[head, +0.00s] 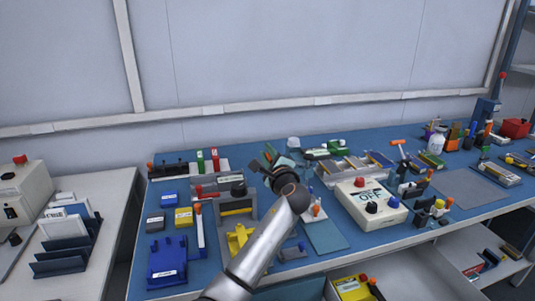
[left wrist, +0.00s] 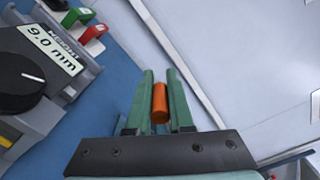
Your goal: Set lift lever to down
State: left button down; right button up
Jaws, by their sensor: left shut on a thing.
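My left gripper (head: 270,157) reaches over the middle of the blue bench in the head view. In the left wrist view its two green fingers (left wrist: 160,78) are shut on an orange cylindrical knob (left wrist: 159,103), which looks like a lever's end. The knob sits between the fingers, close to the dark palm bar. I cannot tell for sure that it belongs to the lift lever, as its stem and base are hidden. My right gripper is not in view.
A grey device with a black dial (left wrist: 22,80) and a 9.0 mm label stands left of the fingers in the wrist view. Red and green blocks (left wrist: 86,26) lie beyond it. A white box marked OFF (head: 371,201) stands to the right in the head view. The bench is crowded.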

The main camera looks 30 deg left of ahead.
pick_arm(q)
jog(key=shift+f, duration=0.15)
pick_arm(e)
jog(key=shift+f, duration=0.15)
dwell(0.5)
pick_arm(q)
jog(key=shift+s+f+n+b, duration=0.1)
jog(key=shift+f+n+b, duration=0.2)
jog(key=shift+n+b, duration=0.2)
pick_arm(e)
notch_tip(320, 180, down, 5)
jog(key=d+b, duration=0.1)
jog(key=b, duration=0.4)
pick_arm(q)
jog(key=shift+d+f+n+b, duration=0.1)
jog(key=shift+f+n+b, duration=0.25)
jog(key=shift+f+n, duration=0.65)
jog(key=shift+a+f+n+b, duration=0.1)
jog(key=shift+f+n+b, duration=0.35)
jog(key=shift+n, duration=0.95)
jog(key=shift+d+f+n+b, duration=0.1)
jog(key=shift+f+n+b, duration=0.15)
jog(key=shift+f+n, duration=0.8)
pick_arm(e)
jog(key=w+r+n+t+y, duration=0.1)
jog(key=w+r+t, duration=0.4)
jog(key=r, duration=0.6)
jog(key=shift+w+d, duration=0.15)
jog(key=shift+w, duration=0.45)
